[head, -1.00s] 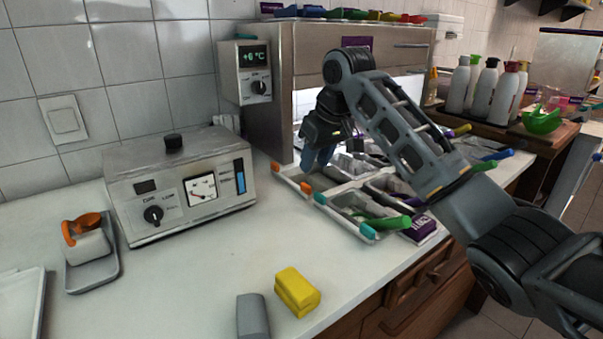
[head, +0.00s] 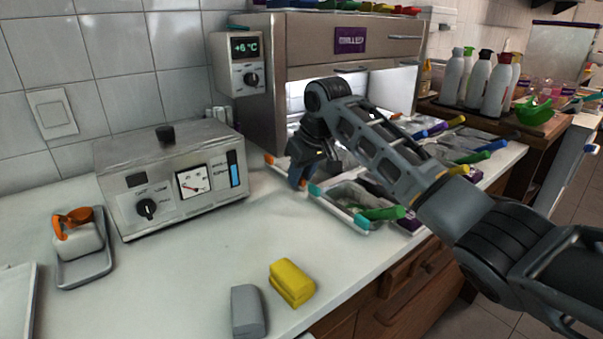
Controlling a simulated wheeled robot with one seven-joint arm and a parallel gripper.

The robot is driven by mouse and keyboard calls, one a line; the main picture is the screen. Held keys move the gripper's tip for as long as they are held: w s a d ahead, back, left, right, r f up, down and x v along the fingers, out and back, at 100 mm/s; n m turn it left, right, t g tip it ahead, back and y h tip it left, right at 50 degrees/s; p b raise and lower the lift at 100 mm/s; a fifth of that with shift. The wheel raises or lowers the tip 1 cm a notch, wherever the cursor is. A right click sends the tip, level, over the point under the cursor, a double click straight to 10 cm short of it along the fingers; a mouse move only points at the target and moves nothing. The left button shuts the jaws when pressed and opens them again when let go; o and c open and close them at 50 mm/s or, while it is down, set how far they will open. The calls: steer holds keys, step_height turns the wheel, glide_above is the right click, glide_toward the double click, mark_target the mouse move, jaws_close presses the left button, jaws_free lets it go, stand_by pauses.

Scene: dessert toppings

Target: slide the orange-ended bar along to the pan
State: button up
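The orange-ended bar shows at the front edge of the cold unit on the counter; only its left orange end (head: 270,159) and a short pale stretch are clear. My gripper (head: 297,182) points down in front of the bar's right part and hides its other end. Its bluish fingers look close together, but whether they are open, shut or touching the bar cannot be told. Just right of it is a grey pan (head: 356,193) with a green-handled scoop (head: 384,213) and a teal-ended bar (head: 340,208) along its front.
A yellow sponge (head: 291,282) and a grey block (head: 248,311) lie on the counter in front. A metal control box (head: 172,185) stands left of the cold unit. My arm covers part of the pans at right.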

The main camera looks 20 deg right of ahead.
jaws_close()
stand_by(0.3)
steer(key=w+d, duration=0.1)
steer(key=d, duration=0.3)
steer(key=w+d+p, duration=0.1)
steer(key=w+d, duration=0.1)
steer(key=d, duration=0.3)
steer(key=w+d, duration=0.1)
steer(key=d, duration=0.3)
steer(key=shift+w+d+p, duration=0.25)
steer(key=shift+d+p, duration=0.05)
steer(key=shift+p, duration=0.05)
steer(key=shift+o, duration=0.9)
jaws_free()
steer(key=a+v, duration=0.1)
steer(key=v, duration=0.6)
steer(key=shift+s+d+r, duration=0.2)
steer(key=shift+d+r, duration=0.15)
steer(key=shift+d, duration=0.2)
